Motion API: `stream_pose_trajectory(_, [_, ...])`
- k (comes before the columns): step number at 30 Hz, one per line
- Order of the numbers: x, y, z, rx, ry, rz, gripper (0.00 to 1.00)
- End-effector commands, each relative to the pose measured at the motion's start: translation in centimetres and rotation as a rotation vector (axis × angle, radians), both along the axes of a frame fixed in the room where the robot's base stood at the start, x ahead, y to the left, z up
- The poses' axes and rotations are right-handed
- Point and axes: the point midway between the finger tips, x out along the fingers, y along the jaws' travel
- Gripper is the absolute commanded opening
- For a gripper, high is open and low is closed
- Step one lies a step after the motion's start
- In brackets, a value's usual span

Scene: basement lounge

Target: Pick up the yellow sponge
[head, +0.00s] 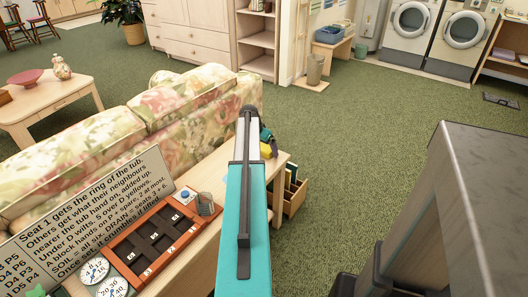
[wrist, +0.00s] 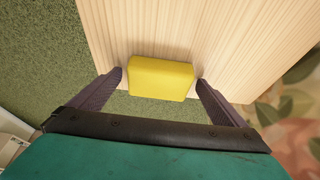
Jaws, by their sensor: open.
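The yellow sponge (wrist: 161,79) lies near the edge of a light wood table top (wrist: 205,28) in the wrist view. My gripper (wrist: 159,77) is open, with one dark finger at each side of the sponge. The right fingertip is very close to the sponge, and a small gap shows at the left one. I cannot tell whether either finger touches it. In the head view, a bit of yellow, likely the sponge (head: 266,151), shows beside my teal arm at the table's far end. My arm hides most of that spot.
The table also bears an orange-brown board (head: 160,240), a text sign (head: 90,215), dials (head: 95,270) and a wire cup (head: 205,204). A floral sofa (head: 185,110) stands along its left. A wooden box (head: 294,190) is beside its right end. Green carpet lies open to the right.

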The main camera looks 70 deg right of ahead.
Motion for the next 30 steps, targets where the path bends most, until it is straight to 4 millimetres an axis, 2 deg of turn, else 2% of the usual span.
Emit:
stream_pose_trajectory(11, [-0.07, -0.01, 0.03, 0.0, 0.0, -0.001, 0.94])
stream_pose_trajectory(18, [-0.09, -0.02, 0.04, 0.0, 0.001, -0.001, 0.54])
stream_pose_trajectory(30, [-0.13, -0.05, 0.4, 0.0, 0.0, -0.002, 0.52])
